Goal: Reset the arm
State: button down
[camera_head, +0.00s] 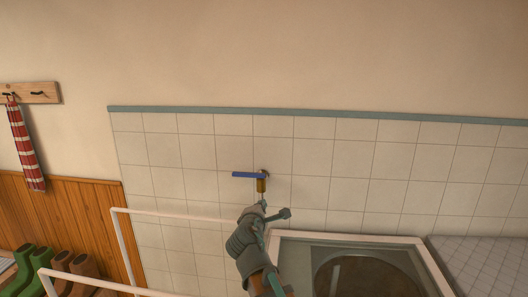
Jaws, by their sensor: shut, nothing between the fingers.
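My arm rises from the bottom centre of the head view, in front of the tiled wall (330,158). The fingertips are too small to make out in detail. I cannot tell how far the gripper is from the wall.
A white rail frame (165,213) stands left of my arm. Boots (38,262) and a hanging red striped cloth (25,150) are far left. The upper wall is bare.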

jog(key=shift+w+d+r+n+g+h+p, duration=0.15)
jog(key=shift+w+d+g+h+p, duration=0.1)
jog(key=shift+w+d+g+h, duration=0.95)
jog(key=shift+w+d+r+n+g+h+p, duration=0.15)
jog(key=shift+w+d+g+h, duration=0.5)
jog(key=shift+h, duration=0.95)
jog(key=shift+w+d+f, duration=0.1)
jog(key=shift+w, duration=0.05)
jog(key=shift+f, duration=0.1)
